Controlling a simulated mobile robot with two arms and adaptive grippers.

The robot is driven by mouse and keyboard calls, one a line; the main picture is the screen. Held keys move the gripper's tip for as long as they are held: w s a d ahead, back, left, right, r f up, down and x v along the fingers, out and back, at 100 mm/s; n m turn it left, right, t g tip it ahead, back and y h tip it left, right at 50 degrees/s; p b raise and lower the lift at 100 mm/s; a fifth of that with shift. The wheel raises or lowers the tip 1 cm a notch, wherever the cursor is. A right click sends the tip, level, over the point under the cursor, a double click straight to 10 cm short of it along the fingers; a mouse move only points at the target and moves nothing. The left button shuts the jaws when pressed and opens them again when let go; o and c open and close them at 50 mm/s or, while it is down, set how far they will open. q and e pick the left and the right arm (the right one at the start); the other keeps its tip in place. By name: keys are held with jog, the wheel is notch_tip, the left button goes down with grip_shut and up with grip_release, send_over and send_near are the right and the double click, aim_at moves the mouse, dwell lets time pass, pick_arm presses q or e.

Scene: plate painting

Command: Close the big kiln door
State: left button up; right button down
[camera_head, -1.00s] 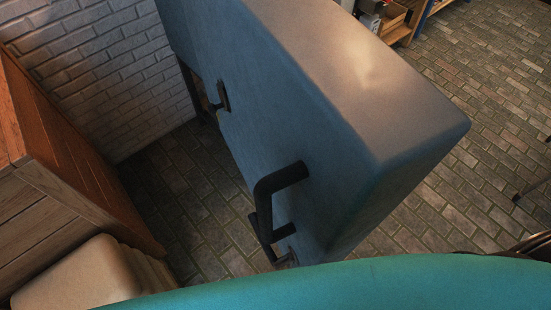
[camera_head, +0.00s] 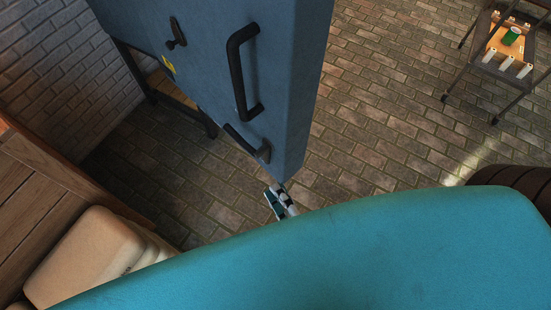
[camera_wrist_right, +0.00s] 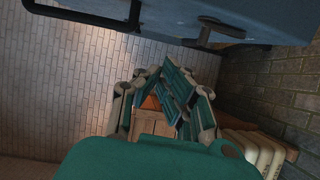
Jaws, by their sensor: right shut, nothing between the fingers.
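The blue kiln door (camera_head: 215,75) fills the upper middle of the head view as a thick upright slab. Its face carries a long black handle (camera_head: 236,75), a lower black bar (camera_head: 240,138) and a small black latch (camera_head: 176,36). Floor shows on both sides of its lower part; how far it stands open cannot be told. My right gripper (camera_head: 279,201) is shut and empty near the door's lower right corner, partly hidden behind my teal body. In the right wrist view, the gripper (camera_wrist_right: 165,82) is below the blue door (camera_wrist_right: 240,14). My left gripper is out of view.
A black stand (camera_head: 133,72) is under the blue kiln at left, near a white brick wall (camera_head: 50,70). A wooden box (camera_head: 30,185) and cream sacks (camera_head: 85,255) sit at lower left. A small cart (camera_head: 510,58) stands at upper right. Paved floor (camera_head: 400,110) is clear right of the door.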

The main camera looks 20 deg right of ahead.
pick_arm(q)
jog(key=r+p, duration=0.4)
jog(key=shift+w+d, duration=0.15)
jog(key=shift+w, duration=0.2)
pick_arm(e)
jog(key=w+d+r, duration=0.2)
jog(key=w, duration=0.9)
jog(key=shift+w+d+r+t, duration=0.15)
jog(key=shift+w+d+t, duration=0.15)
jog(key=shift+d, duration=0.05)
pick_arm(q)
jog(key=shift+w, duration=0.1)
